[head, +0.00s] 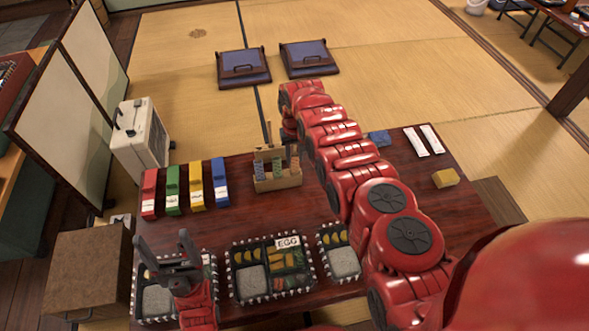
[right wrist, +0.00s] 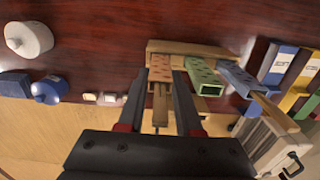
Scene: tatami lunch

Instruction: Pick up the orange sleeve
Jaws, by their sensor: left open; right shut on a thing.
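The orange sleeve (right wrist: 160,68) has dark marks and a wooden piece sticking out of its near end. It is between my right gripper's two dark fingers (right wrist: 159,88) in the right wrist view, and the gripper is shut on it. Its far end meets a wooden stand (right wrist: 210,48). In the head view the sleeve (head: 294,163) is at the stand's right end, and my right gripper (head: 288,132) is just above, partly hidden by my arm. A green sleeve (right wrist: 205,82) and a blue sleeve (right wrist: 238,78) stand beside it. My left gripper (head: 163,242) is open and empty over the left bento box.
Red, green, yellow and blue cases (head: 195,186) stand left of the stand. Bento boxes (head: 232,270) line the table's near side. A white case (head: 140,140) stands left of the table. White packets (head: 423,140) and a yellow block (head: 445,178) lie at right.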

